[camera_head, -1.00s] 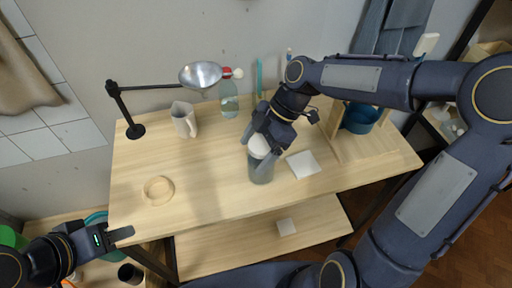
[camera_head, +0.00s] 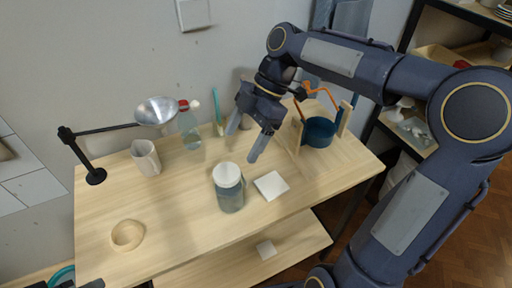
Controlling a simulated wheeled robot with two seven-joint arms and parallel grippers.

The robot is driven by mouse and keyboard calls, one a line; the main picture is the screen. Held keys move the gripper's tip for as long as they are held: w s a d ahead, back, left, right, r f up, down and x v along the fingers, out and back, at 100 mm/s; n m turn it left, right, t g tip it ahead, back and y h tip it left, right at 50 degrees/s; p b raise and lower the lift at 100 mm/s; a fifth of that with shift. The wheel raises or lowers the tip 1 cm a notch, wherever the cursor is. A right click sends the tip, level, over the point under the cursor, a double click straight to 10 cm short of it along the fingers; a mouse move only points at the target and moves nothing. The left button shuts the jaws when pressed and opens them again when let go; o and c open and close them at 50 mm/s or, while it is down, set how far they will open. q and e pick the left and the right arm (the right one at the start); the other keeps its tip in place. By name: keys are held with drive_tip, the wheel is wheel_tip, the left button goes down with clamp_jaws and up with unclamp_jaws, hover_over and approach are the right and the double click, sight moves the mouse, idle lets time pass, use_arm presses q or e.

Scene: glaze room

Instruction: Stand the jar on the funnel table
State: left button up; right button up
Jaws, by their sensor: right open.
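The jar (camera_head: 230,195), clear grey with a white lid, stands upright on the light wooden table (camera_head: 190,222), near its front edge. The metal funnel (camera_head: 157,111) is held by a black stand at the table's left. My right gripper (camera_head: 243,144) is open and empty, above and behind the jar, apart from it. Only a small dark tip of my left gripper (camera_head: 92,284) shows at the lower left edge; its jaws are cut off.
A white tile (camera_head: 271,186) lies just right of the jar. A wooden ring (camera_head: 127,235) lies at front left. A pitcher (camera_head: 146,158) and a bottle (camera_head: 189,130) stand at the back. A blue pot (camera_head: 319,132) sits in a wooden frame at right.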

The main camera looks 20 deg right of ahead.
drive_tip(key=s+d+f+m+t+h, duration=0.1)
drive_tip(key=s+d+f+m+t, duration=0.1)
drive_tip(key=s+m, duration=0.6)
drive_tip(key=s+d+f+m+t+h, duration=0.1)
drive_tip(key=s+f+m+t, duration=0.3)
drive_tip(key=s+m, duration=0.4)
drive_tip(key=d+f+m, duration=0.1)
drive_tip(key=m, duration=0.4)
drive_tip(key=shift+s+f+t, duration=0.15)
drive_tip(key=shift+s+t, duration=0.25)
